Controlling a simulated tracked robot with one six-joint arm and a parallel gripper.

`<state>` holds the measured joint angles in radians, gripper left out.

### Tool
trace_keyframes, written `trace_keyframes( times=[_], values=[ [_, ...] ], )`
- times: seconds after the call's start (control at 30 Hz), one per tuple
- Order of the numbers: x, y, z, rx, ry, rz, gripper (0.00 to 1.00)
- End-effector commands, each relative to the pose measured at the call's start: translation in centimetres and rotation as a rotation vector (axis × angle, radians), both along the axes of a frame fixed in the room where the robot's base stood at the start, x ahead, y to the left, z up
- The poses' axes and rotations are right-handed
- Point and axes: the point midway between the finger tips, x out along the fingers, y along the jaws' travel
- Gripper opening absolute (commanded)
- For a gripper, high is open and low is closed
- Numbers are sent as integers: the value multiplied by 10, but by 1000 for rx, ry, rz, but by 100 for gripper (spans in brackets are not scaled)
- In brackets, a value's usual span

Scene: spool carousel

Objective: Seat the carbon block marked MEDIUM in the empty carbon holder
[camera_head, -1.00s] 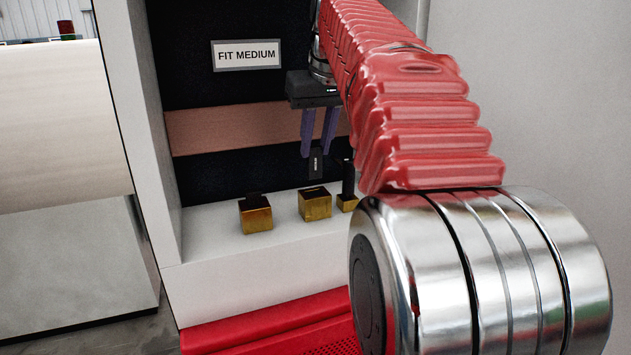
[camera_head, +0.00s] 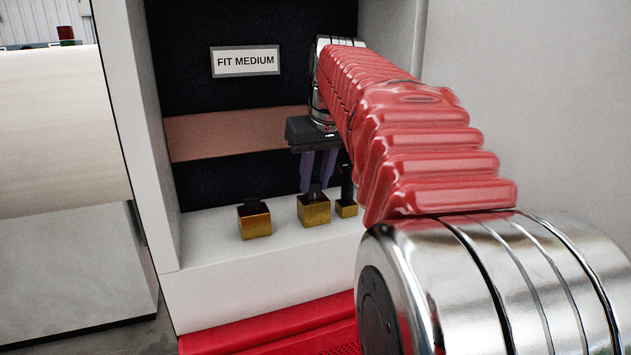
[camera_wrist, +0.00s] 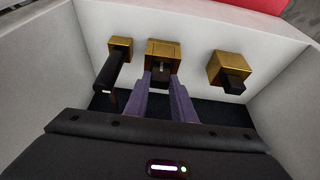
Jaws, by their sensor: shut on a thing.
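My gripper (camera_head: 316,187) points down with its purple fingers shut on a dark carbon block (camera_head: 315,190). The block stands upright at the middle brass holder (camera_head: 314,211), its lower end at the holder's top opening. How deep it sits is hard to tell. In the wrist view the block (camera_wrist: 161,68) shows between the fingertips (camera_wrist: 162,76), in line with the middle holder (camera_wrist: 164,48). Its marking is not readable now. A sign (camera_head: 245,61) on the back wall reads FIT MEDIUM.
The left brass holder (camera_head: 254,222) carries a short dark block (camera_head: 253,203). The right brass holder (camera_head: 346,209) carries a tall dark block (camera_head: 347,180), close beside my gripper. All stand on a white ledge (camera_head: 220,250) between side walls. A red grated surface (camera_head: 270,325) lies in front.

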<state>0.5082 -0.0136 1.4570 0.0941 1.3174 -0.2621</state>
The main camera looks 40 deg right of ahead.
Motion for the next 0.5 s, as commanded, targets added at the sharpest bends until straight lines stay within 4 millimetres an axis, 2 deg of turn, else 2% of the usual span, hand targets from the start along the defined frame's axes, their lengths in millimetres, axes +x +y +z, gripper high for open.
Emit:
trace_keyframes(
  times=[0.1,0.43,0.47,0.5],
  values=[
    [0,0,-6,0,-1,0,0],
    [0,1,-8,-1,-1,1,0],
    [0,1,-8,-1,-1,1,24],
    [0,1,-8,-1,-1,1,27]
  ],
)
